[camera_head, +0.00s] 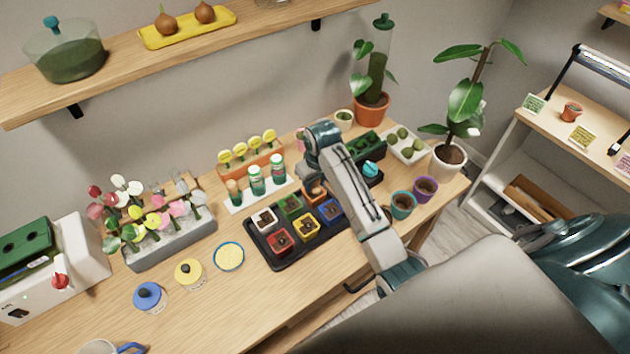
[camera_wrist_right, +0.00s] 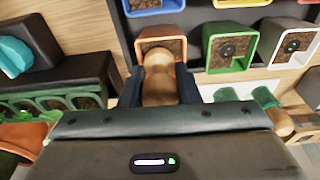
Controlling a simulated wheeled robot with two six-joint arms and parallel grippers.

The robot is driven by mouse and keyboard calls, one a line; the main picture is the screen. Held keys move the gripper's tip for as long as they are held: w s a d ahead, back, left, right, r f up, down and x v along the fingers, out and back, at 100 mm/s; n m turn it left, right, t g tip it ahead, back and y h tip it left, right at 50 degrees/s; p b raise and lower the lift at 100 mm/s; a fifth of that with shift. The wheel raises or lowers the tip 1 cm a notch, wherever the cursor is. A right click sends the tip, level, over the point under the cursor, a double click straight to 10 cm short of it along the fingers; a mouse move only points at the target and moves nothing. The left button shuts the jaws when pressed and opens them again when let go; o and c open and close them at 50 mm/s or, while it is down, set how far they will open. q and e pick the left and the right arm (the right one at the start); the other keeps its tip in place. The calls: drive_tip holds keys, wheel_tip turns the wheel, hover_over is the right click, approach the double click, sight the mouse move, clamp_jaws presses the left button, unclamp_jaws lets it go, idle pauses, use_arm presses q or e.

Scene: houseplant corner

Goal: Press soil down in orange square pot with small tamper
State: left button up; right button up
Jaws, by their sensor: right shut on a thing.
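My right gripper (camera_wrist_right: 161,88) is shut on the small wooden tamper (camera_wrist_right: 158,84) in the right wrist view. The orange square pot (camera_wrist_right: 148,33) lies just beyond the fingers, with brown soil (camera_wrist_right: 172,45) inside. The tamper overlaps the pot's near part in this view; I cannot tell whether its end touches the soil. In the head view the orange pot (camera_head: 314,187) shows only partly beside my right arm, in the back row of the black tray (camera_head: 280,262). My left gripper is not in view.
Green (camera_head: 290,206), white (camera_head: 264,219), red (camera_head: 280,241), yellow (camera_head: 306,227) and blue (camera_head: 330,211) square pots share the tray closely. Bottles (camera_head: 257,180) stand behind it. Teal (camera_head: 402,205) and purple (camera_head: 425,189) round pots stand right. The table's front is mostly clear.

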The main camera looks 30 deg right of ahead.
drive_tip(key=shift+f, duration=0.5)
idle(0.8)
drive_tip(key=shift+s+a+f+p, duration=0.1)
drive_tip(key=shift+s+f+p, duration=0.15)
drive_tip(key=shift+p, duration=0.4)
idle(2.9)
drive_tip(key=shift+w+r, duration=0.15)
drive_tip(key=shift+r, duration=0.45)
drive_tip(key=shift+w+r, duration=0.15)
drive_tip(key=shift+r, duration=2.9)
drive_tip(key=shift+f, duration=0.15)
drive_tip(key=shift+s+f+b, duration=0.15)
drive_tip(key=shift+f+b, duration=0.55)
drive_tip(key=shift+f, duration=2)
